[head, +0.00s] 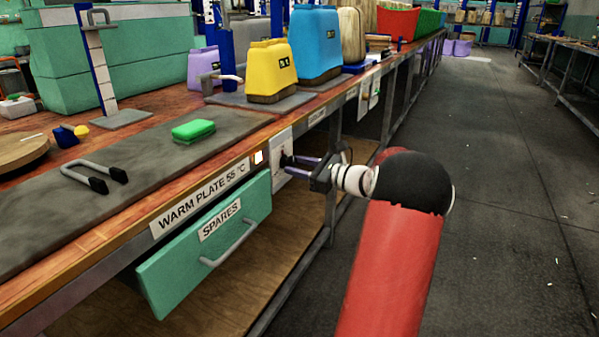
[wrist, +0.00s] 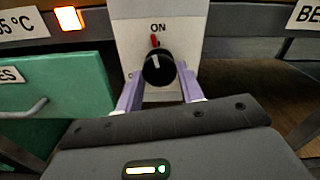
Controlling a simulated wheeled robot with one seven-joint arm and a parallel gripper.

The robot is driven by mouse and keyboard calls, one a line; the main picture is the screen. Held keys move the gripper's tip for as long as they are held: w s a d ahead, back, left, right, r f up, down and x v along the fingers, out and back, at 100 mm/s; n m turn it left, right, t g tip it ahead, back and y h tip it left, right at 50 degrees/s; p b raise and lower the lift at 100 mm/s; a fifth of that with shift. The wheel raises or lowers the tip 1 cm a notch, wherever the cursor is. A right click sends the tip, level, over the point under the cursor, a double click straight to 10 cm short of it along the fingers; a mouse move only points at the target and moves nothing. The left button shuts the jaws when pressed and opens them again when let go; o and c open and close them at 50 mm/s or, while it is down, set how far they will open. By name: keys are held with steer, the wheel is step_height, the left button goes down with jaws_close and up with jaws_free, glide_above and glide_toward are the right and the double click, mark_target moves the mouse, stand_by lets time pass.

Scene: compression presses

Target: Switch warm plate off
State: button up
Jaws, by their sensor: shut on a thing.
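The warm plate's label (head: 200,197) reads "WARM PLATE 55 °C" on the bench's front edge, below a long grey slab (head: 50,228). Right of the label, a small lamp (head: 258,157) glows, also in the wrist view (wrist: 69,18). A pale switch panel (head: 280,143) carries a black round knob (wrist: 158,70). The knob's white pointer mark points up, toward the red mark under "ON". A second word at the panel's lower left is mostly hidden. My gripper (head: 288,160) is shut on the knob, its purple fingers (wrist: 160,86) on either side of it.
A green open drawer (head: 190,262) marked "SPARES" juts out left of the switch, with a grey handle. On the bench stand a green block (head: 193,130), a yellow bag (head: 270,72) and a blue bag (head: 316,45).

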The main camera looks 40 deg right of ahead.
steer(key=n+b, duration=1.1)
steer(key=b, duration=0.1)
steer(key=shift+f+n+b, duration=0.2)
steer(key=shift+n+b, duration=0.1)
steer(key=shift+n, duration=0.1)
steer(key=n, duration=0.4)
steer(key=shift+r+n, duration=0.25)
steer(key=shift+n, duration=0.05)
steer(key=n, duration=0.5)
steer(key=shift+d, duration=0.1)
steer(key=o, duration=1)
steer(key=shift+r, duration=0.1)
steer(key=v, duration=0.7)
steer(key=shift+s+d, duration=0.15)
steer(key=shift+s, duration=0.2)
